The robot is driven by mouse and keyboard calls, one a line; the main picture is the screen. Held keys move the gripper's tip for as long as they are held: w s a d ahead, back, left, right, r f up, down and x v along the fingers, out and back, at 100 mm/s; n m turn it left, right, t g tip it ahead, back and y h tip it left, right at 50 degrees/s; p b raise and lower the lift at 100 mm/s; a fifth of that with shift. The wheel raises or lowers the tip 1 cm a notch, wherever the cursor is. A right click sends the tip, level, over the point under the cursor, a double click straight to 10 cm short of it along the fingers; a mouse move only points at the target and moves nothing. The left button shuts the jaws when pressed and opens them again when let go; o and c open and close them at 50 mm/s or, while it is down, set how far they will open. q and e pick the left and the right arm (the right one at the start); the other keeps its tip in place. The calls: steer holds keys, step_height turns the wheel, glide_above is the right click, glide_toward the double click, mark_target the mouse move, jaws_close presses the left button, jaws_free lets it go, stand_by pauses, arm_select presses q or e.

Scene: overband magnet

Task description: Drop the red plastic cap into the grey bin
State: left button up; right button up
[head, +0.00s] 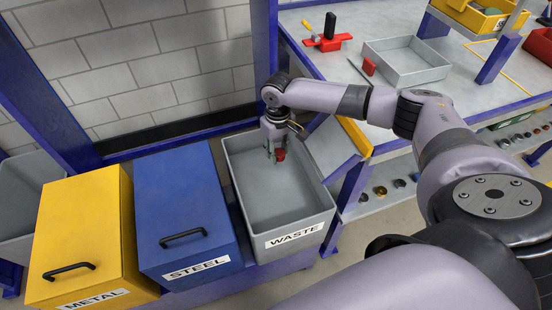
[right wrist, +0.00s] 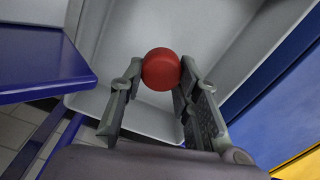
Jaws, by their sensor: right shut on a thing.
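The red plastic cap (head: 280,154) is between the fingers of my right gripper (head: 276,153). My right gripper is shut on it and points down over the open grey bin labelled WASTE (head: 320,229). In the right wrist view the red cap (right wrist: 161,69) shows round at the fingertips of the gripper (right wrist: 157,82), with the grey bin's inner walls and floor (right wrist: 120,105) behind it. The part of the bin that shows looks empty. My left gripper is not in view.
A blue STEEL box (head: 185,200) and a yellow METAL box (head: 85,225), both lidded, stand left of the grey bin. A workbench (head: 365,25) with a grey tray (head: 405,62) and a red tool (head: 326,40) is at upper right. A blue post (head: 264,45) rises behind the bin.

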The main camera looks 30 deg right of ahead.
steer(key=shift+f, duration=0.3)
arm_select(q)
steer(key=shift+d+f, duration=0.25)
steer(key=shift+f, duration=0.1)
arm_select(e)
steer(key=shift+r, duration=0.1)
steer(key=o, duration=1)
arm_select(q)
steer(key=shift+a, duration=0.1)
arm_select(e)
steer(key=shift+r, duration=0.2)
step_height(320, 180, up, 12)
steer(key=shift+f, duration=0.2)
